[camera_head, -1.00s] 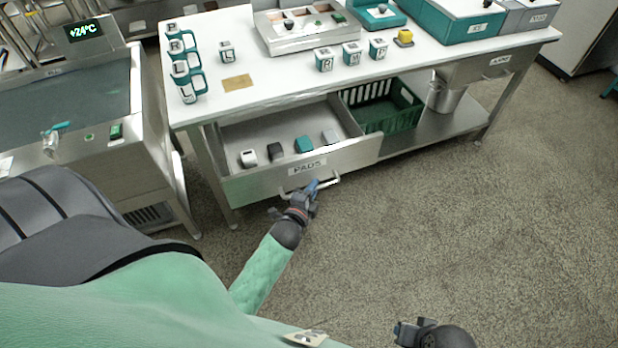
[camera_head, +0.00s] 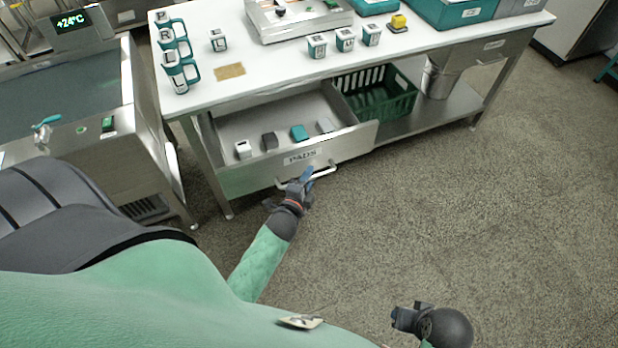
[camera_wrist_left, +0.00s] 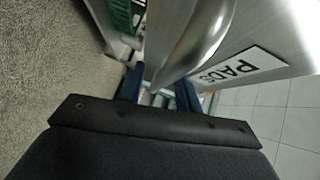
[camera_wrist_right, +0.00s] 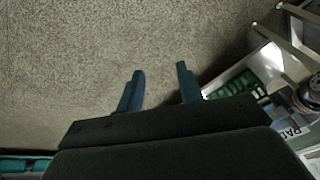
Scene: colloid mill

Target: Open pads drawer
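The pads drawer (camera_head: 345,146), metal with a PADS label (camera_head: 300,157), stands pulled out under the white-topped table. Inside lie a white, a dark, a teal and a grey pad block. Its bar handle (camera_head: 322,173) runs along the front; the handle (camera_wrist_left: 200,40) also shows large in the left wrist view. My left gripper (camera_head: 303,180) is at the handle, its fingers (camera_wrist_left: 158,90) apart on either side of the bar's near end. Whether they touch the bar cannot be told. My right gripper (camera_head: 398,316) is open and empty over the floor, away from the drawer; its fingers (camera_wrist_right: 160,75) show apart.
A green crate (camera_head: 385,108) and a metal bucket (camera_head: 438,80) stand on the lower shelf right of the drawer. A metal unit with a basin (camera_head: 60,110) stands to the left. Mugs and boxes are on the tabletop (camera_head: 280,68). The floor in front and right is clear.

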